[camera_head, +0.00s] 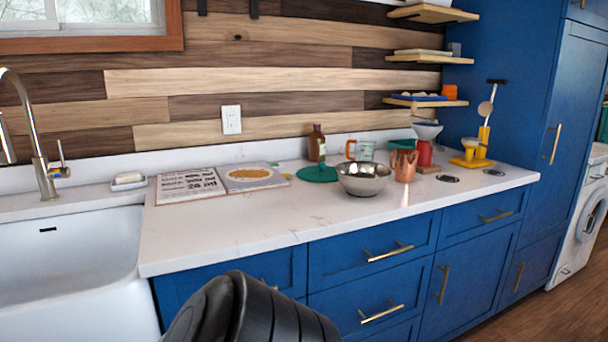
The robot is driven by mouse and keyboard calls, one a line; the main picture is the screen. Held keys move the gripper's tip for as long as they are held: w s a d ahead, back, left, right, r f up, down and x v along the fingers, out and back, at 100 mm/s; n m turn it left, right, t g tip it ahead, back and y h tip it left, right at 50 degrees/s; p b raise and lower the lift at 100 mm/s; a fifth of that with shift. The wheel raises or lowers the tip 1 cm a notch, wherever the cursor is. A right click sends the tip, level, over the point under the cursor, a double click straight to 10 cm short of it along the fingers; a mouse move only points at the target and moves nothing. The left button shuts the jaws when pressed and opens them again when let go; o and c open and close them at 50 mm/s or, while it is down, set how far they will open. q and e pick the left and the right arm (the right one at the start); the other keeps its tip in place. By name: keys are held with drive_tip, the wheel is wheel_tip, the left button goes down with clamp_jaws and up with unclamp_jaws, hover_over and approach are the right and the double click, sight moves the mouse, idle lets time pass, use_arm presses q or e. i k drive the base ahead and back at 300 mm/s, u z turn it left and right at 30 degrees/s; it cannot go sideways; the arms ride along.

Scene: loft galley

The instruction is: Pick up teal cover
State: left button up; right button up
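A flat round teal cover (317,174) lies on the white countertop, in the middle towards the back wall. A brown bottle (317,143) stands at its back edge, and a steel bowl (363,180) stands close to its right and in front. Neither of my grippers shows in the head view. A black rounded part at the bottom centre looks like one of my arm links, well in front of the counter and away from the cover.
An open cookbook (222,182) lies left of the cover. A copper pitcher (404,166), a mug (361,150) and a red-based dripper (426,145) stand to the right. The sink (70,250) is at left. The front left counter is clear.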

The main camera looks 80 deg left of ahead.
sight(321, 174)
drive_tip(key=u, duration=1.35)
drive_tip(key=i, duration=0.05)
drive_tip(key=u, duration=0.4)
